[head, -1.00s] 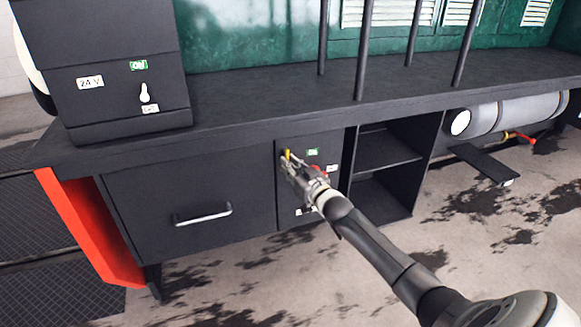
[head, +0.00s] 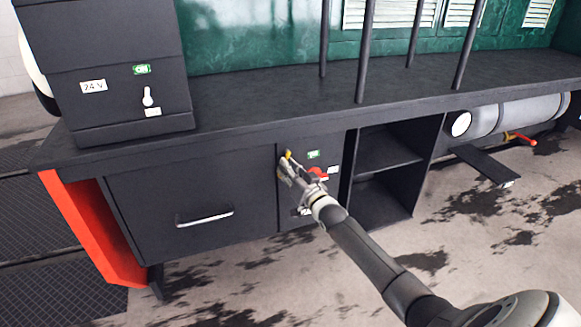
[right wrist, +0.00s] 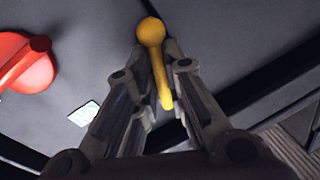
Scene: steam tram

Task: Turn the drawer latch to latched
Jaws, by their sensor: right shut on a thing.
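The drawer latch looks to be the small yellow lever (head: 288,154) at the upper left of the small dark panel, beside the drawer (head: 190,200). In the right wrist view the yellow lever (right wrist: 151,33) has a round knob end and a thin arm running down between my fingers. My right gripper (head: 287,170) is shut on the lever, with one finger on each side of it; the fingers hide part of its arm. The drawer front looks closed, with a pale bar handle (head: 205,217). My left gripper is not in view.
A red knob (right wrist: 26,62) sits close beside my right gripper on the same panel. Open shelves (head: 385,150) lie to the right, under the dark worktop (head: 260,95). A control box (head: 120,100) stands on the left; a grey cylinder (head: 515,112) hangs at the right.

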